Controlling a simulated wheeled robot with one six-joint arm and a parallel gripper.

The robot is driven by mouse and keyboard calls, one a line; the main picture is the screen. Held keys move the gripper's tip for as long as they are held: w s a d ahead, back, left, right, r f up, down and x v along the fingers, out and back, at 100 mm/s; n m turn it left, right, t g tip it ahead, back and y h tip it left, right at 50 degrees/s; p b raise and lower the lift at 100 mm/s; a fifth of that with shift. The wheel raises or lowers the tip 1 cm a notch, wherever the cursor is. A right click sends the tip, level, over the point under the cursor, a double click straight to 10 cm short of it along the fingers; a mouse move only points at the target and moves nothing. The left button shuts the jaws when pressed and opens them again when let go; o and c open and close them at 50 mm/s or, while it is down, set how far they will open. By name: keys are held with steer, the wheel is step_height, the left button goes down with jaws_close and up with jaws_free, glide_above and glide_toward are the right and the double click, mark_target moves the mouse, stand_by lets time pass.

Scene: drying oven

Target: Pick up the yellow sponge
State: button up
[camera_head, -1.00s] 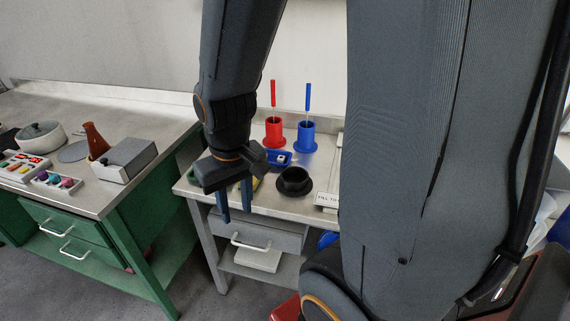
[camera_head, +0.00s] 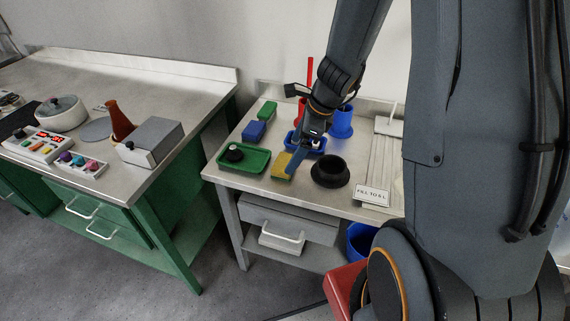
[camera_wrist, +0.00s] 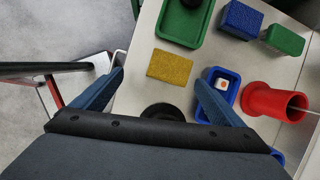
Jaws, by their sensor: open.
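The yellow sponge (camera_head: 282,165) lies flat on the grey worktop, between the green tray and the black round pot. It also shows in the wrist view as a small yellow block (camera_wrist: 170,67), a little ahead of my fingers and between their lines. My gripper (camera_head: 297,160) is over the worktop at the sponge's right side in the head view and partly covers its edge. In the wrist view my gripper (camera_wrist: 160,80) has its two blue fingers spread wide apart with nothing between them. I cannot tell its exact height above the sponge.
A green tray (camera_head: 262,164) holding a black knob is left of the sponge. Blue (camera_head: 253,131) and green (camera_head: 267,110) blocks stand behind. A black pot (camera_head: 330,170), blue tray (camera_head: 318,151), red holder (camera_wrist: 268,102) and blue holder (camera_head: 342,122) are close by.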

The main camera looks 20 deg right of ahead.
mark_target(287, 162)
steer(key=shift+w+a+f+m, duration=0.2)
steer(key=shift+w+f+m, duration=0.3)
steer(key=shift+f, duration=0.8)
steer(key=shift+w+a+f+m, duration=0.2)
steer(key=shift+w+f, duration=0.45)
steer(key=shift+f, duration=0.65)
steer(key=shift+w+a+f+m, duration=0.3)
steer(key=shift+w+f, duration=0.3)
steer(key=shift+f, duration=0.7)
steer(key=shift+c, duration=0.2)
steer(key=c, duration=1.1)
